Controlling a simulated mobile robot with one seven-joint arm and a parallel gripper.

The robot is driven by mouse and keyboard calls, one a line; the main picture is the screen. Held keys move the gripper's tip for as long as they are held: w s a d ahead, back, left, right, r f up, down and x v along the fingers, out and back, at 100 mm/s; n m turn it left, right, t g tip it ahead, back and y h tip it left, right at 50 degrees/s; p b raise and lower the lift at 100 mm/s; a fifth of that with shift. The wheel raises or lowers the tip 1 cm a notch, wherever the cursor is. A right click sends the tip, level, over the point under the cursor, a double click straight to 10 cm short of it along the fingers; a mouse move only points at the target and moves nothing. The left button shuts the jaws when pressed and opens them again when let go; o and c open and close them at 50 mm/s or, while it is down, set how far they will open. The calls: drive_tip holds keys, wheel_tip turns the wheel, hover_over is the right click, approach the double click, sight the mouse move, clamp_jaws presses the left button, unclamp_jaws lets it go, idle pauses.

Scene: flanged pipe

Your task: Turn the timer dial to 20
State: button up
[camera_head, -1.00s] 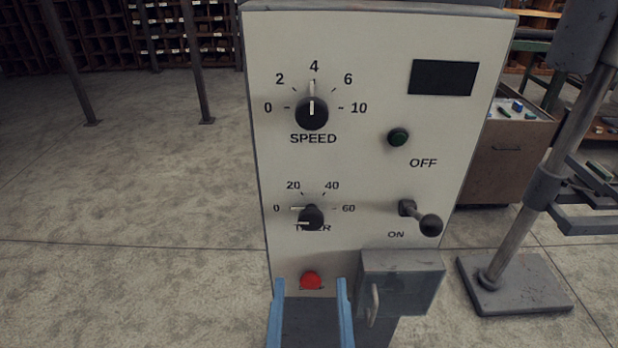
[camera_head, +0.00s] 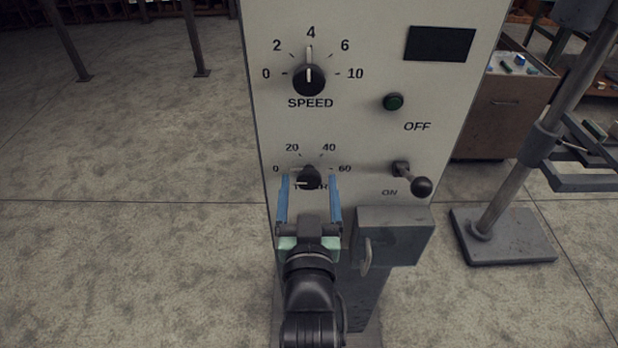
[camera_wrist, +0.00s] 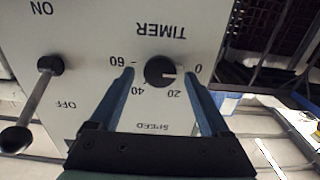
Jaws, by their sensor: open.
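The timer dial (camera_head: 309,175) is a small black knob low on the pale control panel, with marks 0, 20, 40 and 60 around it. In the wrist view the dial (camera_wrist: 160,71) shows upside down, its white pointer line toward 0. My gripper (camera_head: 310,181) has blue fingers, one on each side of the dial. In the wrist view my gripper (camera_wrist: 157,76) is open with a gap between each finger and the knob. Whether the fingertips reach the knob's depth is hard to tell. The TIMER lettering is partly covered in the head view.
The speed dial (camera_head: 309,79) is above, pointing to 4. A grey box (camera_head: 395,236) juts out right of my gripper. Floor to the left is clear.

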drive_tip(key=shift+w, duration=0.45)
clamp_jaws()
idle(0.3)
drive_tip(key=m+b, duration=0.1)
drive_tip(key=m, duration=0.5)
drive_tip(key=shift+d, duration=0.15)
drive_tip(key=m, duration=0.5)
drive_tip(key=shift+f+m, duration=0.1)
drive_tip(key=shift+m, duration=0.3)
